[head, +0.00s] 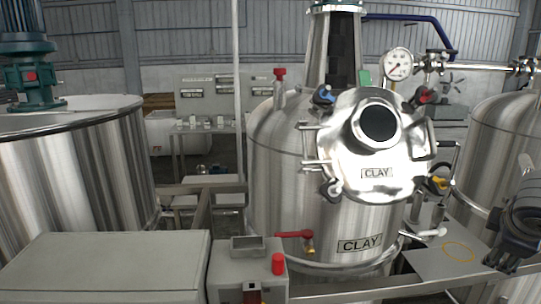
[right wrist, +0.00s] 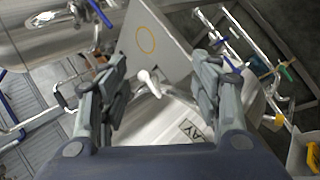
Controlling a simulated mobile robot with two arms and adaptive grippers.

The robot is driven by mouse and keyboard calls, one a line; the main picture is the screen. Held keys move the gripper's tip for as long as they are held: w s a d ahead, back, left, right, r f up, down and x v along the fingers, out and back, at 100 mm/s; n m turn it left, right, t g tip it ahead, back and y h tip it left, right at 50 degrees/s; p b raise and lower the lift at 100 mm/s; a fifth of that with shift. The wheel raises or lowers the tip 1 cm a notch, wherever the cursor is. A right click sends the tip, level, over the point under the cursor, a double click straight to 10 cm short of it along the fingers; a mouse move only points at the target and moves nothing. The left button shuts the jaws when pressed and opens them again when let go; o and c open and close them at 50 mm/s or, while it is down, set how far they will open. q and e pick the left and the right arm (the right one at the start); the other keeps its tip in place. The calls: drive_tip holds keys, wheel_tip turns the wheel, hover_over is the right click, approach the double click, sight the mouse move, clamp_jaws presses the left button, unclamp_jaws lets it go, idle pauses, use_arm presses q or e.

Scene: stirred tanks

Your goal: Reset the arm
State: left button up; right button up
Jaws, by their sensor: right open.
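My right gripper (head: 512,245) is at the right edge of the head view, above a grey plate (head: 440,262) with a yellow ring marked on it. In the right wrist view, its two fingers (right wrist: 162,82) are spread apart with nothing held between them. The plate (right wrist: 165,35) shows beyond the fingertips there, with a white lever handle (right wrist: 149,83) between the fingers. My left arm and gripper are not in either view.
A steel tank labelled CLAY (head: 280,190) stands in the middle, with its round hatch (head: 345,165), a gauge (head: 398,64) and a red-handled valve (head: 295,235). Other tanks stand left (head: 75,170) and right (head: 495,140). A grey cabinet (head: 105,265) is at front left.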

drive_tip(key=s+d+f+m+g+y, duration=0.1)
drive_tip(key=s+f, duration=0.3)
drive_tip(key=f, duration=0.4)
drive_tip(key=s+d+f+m, duration=0.1)
drive_tip(key=s+f, duration=0.3)
drive_tip(key=f, duration=0.4)
drive_tip(key=s+a+f+g+y, duration=0.1)
drive_tip(key=s+a+f, duration=0.25)
drive_tip(key=f, duration=0.25)
drive_tip(key=s+a+f+g+y, duration=0.1)
drive_tip(key=s+a+f, duration=0.1)
drive_tip(key=s+f, duration=0.35)
drive_tip(key=s+a+f+m+y, duration=0.2)
drive_tip(key=s+a+f+m, duration=0.15)
drive_tip(key=a, duration=0.85)
drive_tip(key=s+a+f+m+y, duration=0.15)
drive_tip(key=s+a+f, duration=0.25)
drive_tip(key=a, duration=0.7)
wheel_tip(320, 180, down, 28)
drive_tip(key=s+g+b, duration=0.1)
drive_tip(key=b, duration=0.2)
drive_tip(key=s+d+f+g+b, duration=0.1)
drive_tip(key=s+d+f+b, duration=0.2)
drive_tip(key=s+f, duration=1.4)
wheel_tip(320, 180, down, 4)
drive_tip(key=shift+r+h+b, duration=0.25)
drive_tip(key=shift+h+b, duration=0.05)
drive_tip(key=shift+h, duration=0.15)
